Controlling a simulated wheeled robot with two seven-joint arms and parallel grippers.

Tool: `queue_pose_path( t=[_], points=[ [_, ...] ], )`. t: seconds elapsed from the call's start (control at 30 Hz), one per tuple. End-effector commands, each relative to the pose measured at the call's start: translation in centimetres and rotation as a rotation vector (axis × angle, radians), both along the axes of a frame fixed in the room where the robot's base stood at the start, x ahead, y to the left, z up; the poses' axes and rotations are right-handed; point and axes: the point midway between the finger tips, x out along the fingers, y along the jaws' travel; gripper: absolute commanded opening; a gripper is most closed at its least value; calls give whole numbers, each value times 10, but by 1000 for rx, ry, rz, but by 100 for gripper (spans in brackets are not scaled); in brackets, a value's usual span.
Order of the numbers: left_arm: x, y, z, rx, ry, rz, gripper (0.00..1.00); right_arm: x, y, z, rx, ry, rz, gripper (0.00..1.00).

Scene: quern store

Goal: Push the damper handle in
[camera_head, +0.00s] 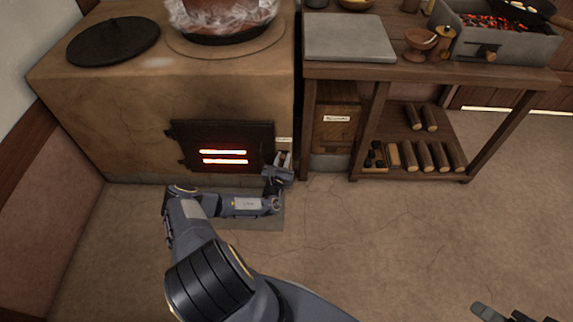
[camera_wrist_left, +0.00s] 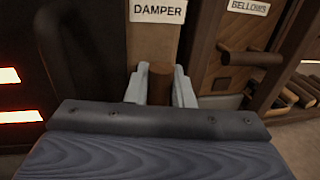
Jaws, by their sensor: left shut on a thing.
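The damper handle (camera_wrist_left: 160,84) is a brown wooden grip below a white DAMPER label (camera_wrist_left: 158,11) in the left wrist view. My left gripper (camera_wrist_left: 161,88) has its two pale fingers on either side of the handle and is shut on it. In the head view my left gripper (camera_head: 283,160) is at the stove's front right corner, beside the fire door (camera_head: 222,138). The handle is mostly hidden there by the gripper. Part of what looks like my right gripper (camera_head: 510,314) shows at the bottom right edge, away from the stove; its jaws are cut off.
The clay stove (camera_head: 100,120) has a glowing, slotted fire door just left of my gripper. To the right stands a wooden bench (camera_head: 430,74) with a BELLOWS box (camera_head: 336,132) and several logs (camera_head: 425,157) below. The floor in front is clear.

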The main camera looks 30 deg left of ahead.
Motion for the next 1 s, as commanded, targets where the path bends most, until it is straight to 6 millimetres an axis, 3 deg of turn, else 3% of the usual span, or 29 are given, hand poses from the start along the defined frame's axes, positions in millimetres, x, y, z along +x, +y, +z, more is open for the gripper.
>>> queue_pose_path(
  t=[0.1, 0.13, 0.27, 0.63, 1.0],
  points=[
    [2, 3, 1, 2, -2, 5, 0, 0, 0, 0, 0, 0, 0, 47],
    [2, 4, 1, 3, -1, 6, 24, 0, 0, 0, 0, 0, 0, 47],
    [2, 3, 1, 3, -2, 6, 41, 0, 0, 0, 0, 0, 0, 47],
    [-6, -1, 2, 0, -1, 4, 41, 0, 0, 5, 0, 0, 0, 47],
    [-60, -21, 3, 0, -1, 5, 41, 0, 0, 28, 0, 0, 0, 47]
  ],
)
